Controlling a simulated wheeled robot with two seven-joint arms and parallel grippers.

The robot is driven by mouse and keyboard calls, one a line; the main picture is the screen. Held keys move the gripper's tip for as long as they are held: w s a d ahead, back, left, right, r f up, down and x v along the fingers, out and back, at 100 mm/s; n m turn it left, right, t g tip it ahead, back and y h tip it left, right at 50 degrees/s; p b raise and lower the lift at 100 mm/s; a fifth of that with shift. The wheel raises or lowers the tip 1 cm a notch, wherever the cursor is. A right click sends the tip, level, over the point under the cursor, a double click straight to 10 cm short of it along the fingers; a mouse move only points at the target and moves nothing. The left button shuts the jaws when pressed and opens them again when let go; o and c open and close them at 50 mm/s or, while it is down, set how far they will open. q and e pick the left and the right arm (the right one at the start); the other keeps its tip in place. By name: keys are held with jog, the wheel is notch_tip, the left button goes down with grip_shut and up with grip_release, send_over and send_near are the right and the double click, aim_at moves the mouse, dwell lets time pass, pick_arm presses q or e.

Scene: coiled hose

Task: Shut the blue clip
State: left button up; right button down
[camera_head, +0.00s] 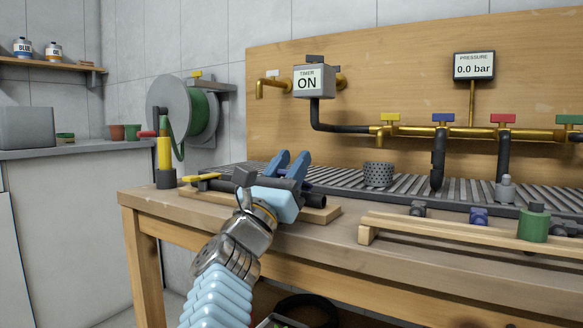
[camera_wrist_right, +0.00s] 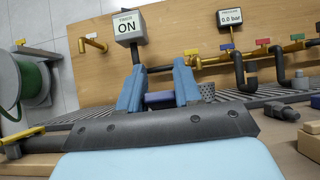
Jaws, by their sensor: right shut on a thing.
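The same gripper (camera_wrist_right: 155,128) fills the lower wrist view. My left gripper is not in view.
The wooden board (camera_head: 322,214) carries a black hose piece (camera_head: 314,201) beside the clip. A yellow-and-black tool (camera_head: 164,160) stands left. A wooden rack (camera_head: 400,228) lies right. The grey grate (camera_head: 345,178) and a perforated cup (camera_head: 378,174) are behind. The hose reel (camera_head: 186,112) hangs back left.

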jog(key=c, duration=0.8)
grip_release()
jog(key=shift+c, duration=0.2)
